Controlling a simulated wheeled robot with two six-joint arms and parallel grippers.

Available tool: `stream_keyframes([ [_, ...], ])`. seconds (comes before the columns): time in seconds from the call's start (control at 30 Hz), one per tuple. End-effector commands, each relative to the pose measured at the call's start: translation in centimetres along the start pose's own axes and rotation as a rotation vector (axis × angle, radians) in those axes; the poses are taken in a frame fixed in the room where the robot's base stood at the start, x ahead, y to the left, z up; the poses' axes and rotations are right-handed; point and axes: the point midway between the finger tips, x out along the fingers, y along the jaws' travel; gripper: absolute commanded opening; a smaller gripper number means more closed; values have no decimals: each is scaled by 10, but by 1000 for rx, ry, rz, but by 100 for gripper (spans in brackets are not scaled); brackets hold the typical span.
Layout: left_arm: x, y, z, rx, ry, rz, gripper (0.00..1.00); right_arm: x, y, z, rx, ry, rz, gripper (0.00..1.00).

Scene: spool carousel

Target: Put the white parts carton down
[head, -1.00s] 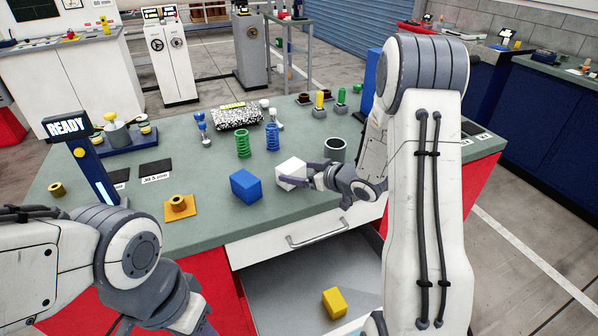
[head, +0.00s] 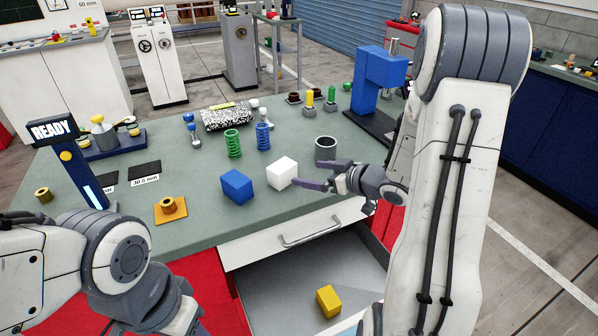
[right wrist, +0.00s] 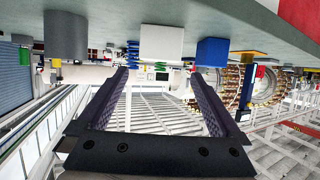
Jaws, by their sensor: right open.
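The white parts carton (head: 282,172) stands on the green-grey bench top, just right of the blue carton (head: 237,186) with a small gap. My right gripper (head: 307,174) is open and empty, to the right of the white carton and apart from it. In the right wrist view the bench shows upside down; the white carton (right wrist: 161,43) hangs beyond the spread fingertips of the gripper (right wrist: 158,76), with the blue carton (right wrist: 212,50) beside it. My left arm comes in at the lower left, its gripper cut off by the picture edge.
An open drawer (head: 280,290) below the bench front holds a yellow carton (head: 329,300). A grey cup (head: 326,149) stands behind my right gripper. Green (head: 233,144) and blue (head: 263,136) springs stand behind the cartons. An orange plate (head: 170,210) lies left. Bench between plate and blue carton is clear.

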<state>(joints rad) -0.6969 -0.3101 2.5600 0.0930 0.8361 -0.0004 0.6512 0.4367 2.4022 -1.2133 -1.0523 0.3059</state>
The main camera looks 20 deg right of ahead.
Motion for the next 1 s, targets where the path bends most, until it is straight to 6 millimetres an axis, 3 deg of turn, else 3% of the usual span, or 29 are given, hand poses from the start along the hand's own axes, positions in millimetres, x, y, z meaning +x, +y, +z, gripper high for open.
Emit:
stream_keyframes([
  [0.13, -1, 0, 0, 0, 0, 0, 47, -22, 1, 0, 2, 1, 3, 100],
  [0.37, -1, 0, 0, 0, 0, 0, 47, -31, -1, 0, 0, -1, -1, 100],
  [0.47, -1, 0, 0, 0, 0, 0, 47, -26, -3, -2, -16, -23, 9, 100],
  [0.63, -1, 0, 0, 0, 0, 0, 47, 3, -22, -12, -105, -170, 85, 100],
  [0.73, -1, 0, 0, 0, 0, 0, 47, 15, -49, -19, -151, -297, 145, 100],
  [0.83, -1, 0, 0, 0, 0, 0, 47, 13, -88, -20, -165, -429, 176, 100],
  [1.0, -1, 0, 0, 0, 0, 0, 47, -22, -178, -4, -149, -672, 130, 100],
])
